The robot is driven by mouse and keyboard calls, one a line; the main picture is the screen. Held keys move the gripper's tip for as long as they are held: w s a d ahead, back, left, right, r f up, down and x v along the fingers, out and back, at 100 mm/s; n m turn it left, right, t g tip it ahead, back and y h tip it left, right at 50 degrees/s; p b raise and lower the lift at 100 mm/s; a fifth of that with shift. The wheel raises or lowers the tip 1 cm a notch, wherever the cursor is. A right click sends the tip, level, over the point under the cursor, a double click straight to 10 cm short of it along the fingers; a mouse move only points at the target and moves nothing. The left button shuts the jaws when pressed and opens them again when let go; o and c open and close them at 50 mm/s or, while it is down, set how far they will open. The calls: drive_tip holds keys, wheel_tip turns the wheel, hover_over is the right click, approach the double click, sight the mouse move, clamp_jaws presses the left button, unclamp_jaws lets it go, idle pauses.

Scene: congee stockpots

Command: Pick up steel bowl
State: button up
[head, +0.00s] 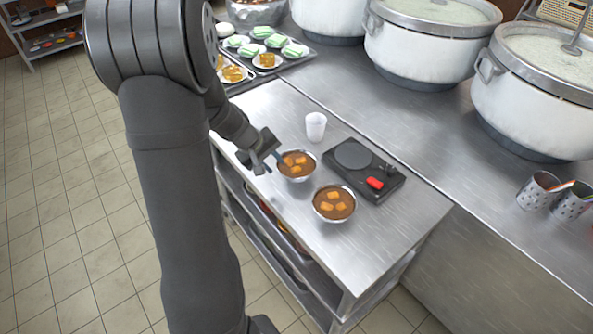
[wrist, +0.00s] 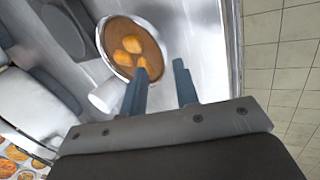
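A steel bowl (head: 297,167) of brown liquid with orange cubes stands on the steel counter. It also shows in the wrist view (wrist: 121,34). A second, similar steel bowl (head: 334,205) stands nearer the counter's front end. My gripper (head: 271,163) is at the left rim of the first bowl in the head view. In the wrist view its two fingers (wrist: 163,72) are apart with nothing held between them. One finger overlaps the bowl's near rim and the other lies outside it. I cannot tell whether a finger touches the bowl.
A white cup (head: 316,127) stands close behind the bowl. A black device (head: 366,171) with a round plate and red part lies to the right. Large pots (head: 530,92), trays of food (head: 268,58) and perforated holders (head: 538,192) stand farther off. The counter's left edge is close by.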

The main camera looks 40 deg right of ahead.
sight(281, 171)
drive_tip(key=shift+x, duration=3.25)
drive_tip(key=shift+a, duration=0.1)
clamp_jaws()
